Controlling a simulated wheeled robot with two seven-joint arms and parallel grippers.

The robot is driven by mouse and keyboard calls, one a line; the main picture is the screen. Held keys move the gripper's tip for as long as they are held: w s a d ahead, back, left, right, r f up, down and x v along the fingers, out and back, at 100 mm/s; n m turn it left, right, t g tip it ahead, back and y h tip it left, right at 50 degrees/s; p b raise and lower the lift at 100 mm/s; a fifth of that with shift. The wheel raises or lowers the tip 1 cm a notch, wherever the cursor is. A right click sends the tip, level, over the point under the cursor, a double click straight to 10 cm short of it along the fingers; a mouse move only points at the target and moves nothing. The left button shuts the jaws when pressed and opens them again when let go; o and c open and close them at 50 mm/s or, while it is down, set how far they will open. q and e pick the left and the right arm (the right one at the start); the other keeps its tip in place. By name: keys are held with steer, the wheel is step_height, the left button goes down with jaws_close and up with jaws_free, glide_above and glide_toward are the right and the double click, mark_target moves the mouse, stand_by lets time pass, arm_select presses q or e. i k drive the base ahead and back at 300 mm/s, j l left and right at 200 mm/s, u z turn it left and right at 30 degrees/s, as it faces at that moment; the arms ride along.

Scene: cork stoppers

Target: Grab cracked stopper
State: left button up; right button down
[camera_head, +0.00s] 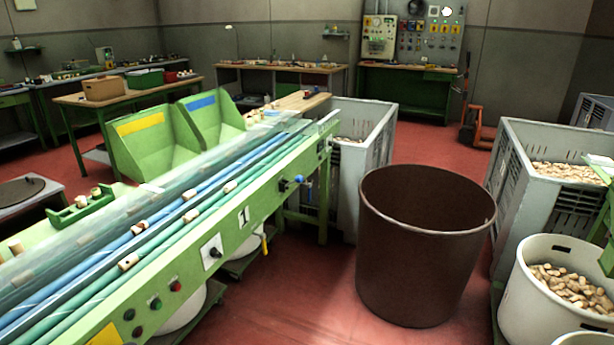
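Several cork stoppers lie along the blue and green conveyor belts of the green sorting machine (225,230). One stopper (128,262) lies on the belts nearest me, and another (140,227) with dark marks lies a little behind it. Further stoppers (191,215) and (230,187) lie farther up the belts. At this size I cannot tell for sure which stopper is cracked. Neither of my grippers shows in the head view.
A large brown bin (425,245) stands right of the machine, its inside dark. Grey crates (520,190) and a white tub (520,290) of corks stand at the right. A clear guard (130,215) runs along the belts' far side. Red floor is free between machine and bin.

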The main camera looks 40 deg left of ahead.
mark_target(193, 214)
steer(key=u, duration=2.15)
steer(key=j, duration=0.1)
